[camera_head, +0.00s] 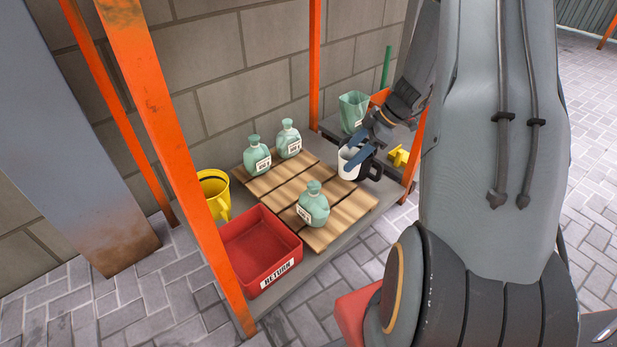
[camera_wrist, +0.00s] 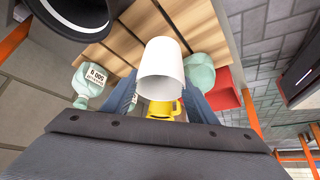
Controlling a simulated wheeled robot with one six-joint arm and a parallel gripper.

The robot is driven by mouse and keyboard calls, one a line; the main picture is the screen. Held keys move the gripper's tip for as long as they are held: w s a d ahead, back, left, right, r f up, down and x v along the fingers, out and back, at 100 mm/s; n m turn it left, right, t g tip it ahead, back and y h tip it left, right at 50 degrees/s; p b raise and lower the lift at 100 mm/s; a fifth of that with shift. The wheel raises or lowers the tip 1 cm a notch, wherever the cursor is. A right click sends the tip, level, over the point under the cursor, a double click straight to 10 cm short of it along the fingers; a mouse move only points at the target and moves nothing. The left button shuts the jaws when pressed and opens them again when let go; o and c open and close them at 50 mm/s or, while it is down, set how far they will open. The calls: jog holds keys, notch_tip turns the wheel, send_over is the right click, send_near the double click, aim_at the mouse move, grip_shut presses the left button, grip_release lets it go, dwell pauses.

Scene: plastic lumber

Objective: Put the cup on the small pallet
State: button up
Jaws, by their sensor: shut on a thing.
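The white cup (camera_head: 347,164) is held between the blue fingers of my gripper (camera_head: 359,154), which is shut on it. In the wrist view the cup (camera_wrist: 160,66) sits between both fingers, with wooden slats behind it. The small pallet (camera_head: 288,190) is a light wooden slatted board on the grey shelf. The cup appears near the pallet's back right edge; its exact height above it I cannot tell. Two green bottles (camera_head: 256,156) (camera_head: 288,138) stand at the pallet's back and another green bottle (camera_head: 313,204) at its front.
A red RETURN bin (camera_head: 262,250) lies left of the pallet, with a yellow jug (camera_head: 214,192) behind it. A green pitcher (camera_head: 352,110) and a yellow object (camera_head: 398,155) stand to the right. Orange posts (camera_head: 180,160) frame the shelf. The pallet's middle is clear.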

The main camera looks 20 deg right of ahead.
notch_tip(320, 180, down, 5)
jog(key=b, duration=0.2)
jog(key=shift+d+f+b, duration=0.15)
jog(key=shift+f+b, duration=0.05)
jog(key=shift+b, duration=0.1)
jog(key=shift+f+b, duration=1.1)
jog(key=shift+f, duration=1.05)
jog(key=shift+f, duration=0.15)
jog(key=o, duration=1.2)
jog(key=shift+c, duration=0.2)
jog(key=shift+r, duration=0.2)
jog(key=p+v, duration=0.6)
jog(key=v, duration=0.5)
jog(key=shift+r, duration=0.4)
jog(key=shift+s+d, duration=0.15)
